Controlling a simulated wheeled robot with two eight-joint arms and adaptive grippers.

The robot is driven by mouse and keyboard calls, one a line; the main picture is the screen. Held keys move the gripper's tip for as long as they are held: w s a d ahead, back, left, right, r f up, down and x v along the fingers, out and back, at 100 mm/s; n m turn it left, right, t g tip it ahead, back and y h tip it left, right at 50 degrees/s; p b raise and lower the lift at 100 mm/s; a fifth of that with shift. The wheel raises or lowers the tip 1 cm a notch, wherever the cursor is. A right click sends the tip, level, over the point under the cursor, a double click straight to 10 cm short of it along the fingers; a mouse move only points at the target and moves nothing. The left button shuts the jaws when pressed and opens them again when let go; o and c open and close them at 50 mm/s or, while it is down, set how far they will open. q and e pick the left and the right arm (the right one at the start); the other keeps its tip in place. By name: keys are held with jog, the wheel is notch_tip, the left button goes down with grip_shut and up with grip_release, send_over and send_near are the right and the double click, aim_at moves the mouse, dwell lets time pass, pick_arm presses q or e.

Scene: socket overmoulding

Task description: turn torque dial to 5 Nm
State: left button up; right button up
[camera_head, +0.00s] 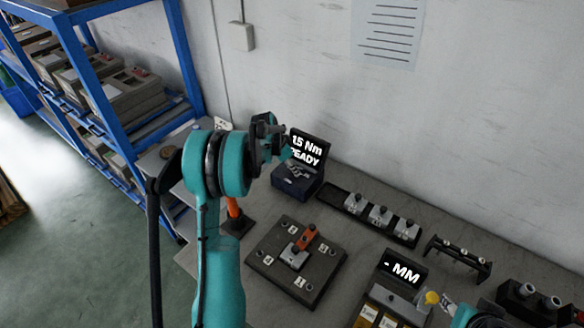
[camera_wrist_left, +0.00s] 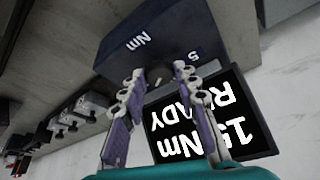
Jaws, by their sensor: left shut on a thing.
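The torque unit is a dark blue box (camera_head: 292,188) at the wall side of the bench, with a black display (camera_head: 320,145) reading 15 Nm READY. In the left wrist view the box (camera_wrist_left: 150,38) shows the marks Nm and 5, and the display (camera_wrist_left: 250,110) reads upside down. My left gripper (camera_wrist_left: 161,75) has its two fingertips against the box's marked face, shut on the torque dial, which is mostly hidden between them.
A dark fixture plate (camera_head: 262,268) with an orange clamp (camera_head: 307,236) lies in front of the unit. A black tray (camera_head: 336,196) of several grey parts stands right of it. A second display (camera_head: 405,267) reads "- MM". A blue shelf (camera_head: 105,85) stands at the left.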

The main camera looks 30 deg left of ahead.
pick_arm(q)
jog(key=n, duration=0.2)
jog(key=n+y, duration=0.1)
jog(key=n, duration=0.1)
jog(key=n+y, duration=0.1)
jog(key=shift+d+n+b, duration=0.3)
jog(key=shift+n+b, duration=0.1)
jog(key=n+y, duration=0.2)
jog(key=n, duration=0.3)
jog(key=shift+d, duration=0.2)
jog(key=n+g+y, duration=0.1)
jog(key=n, duration=0.2)
jog(key=n+y, duration=0.1)
jog(key=n, duration=0.2)
jog(key=shift+w+d+n+g+b, duration=0.2)
jog(key=shift+n+g+b, duration=0.15)
jog(key=shift+n+g, duration=0.05)
jog(key=n+g, duration=0.1)
jog(key=n, duration=0.4)
jog(key=shift+w+g+y, duration=0.2)
jog(key=shift+g+y, duration=0.1)
jog(key=shift+g, duration=0.1)
jog(key=o, duration=1.2)
jog(key=shift+c, duration=0.2)
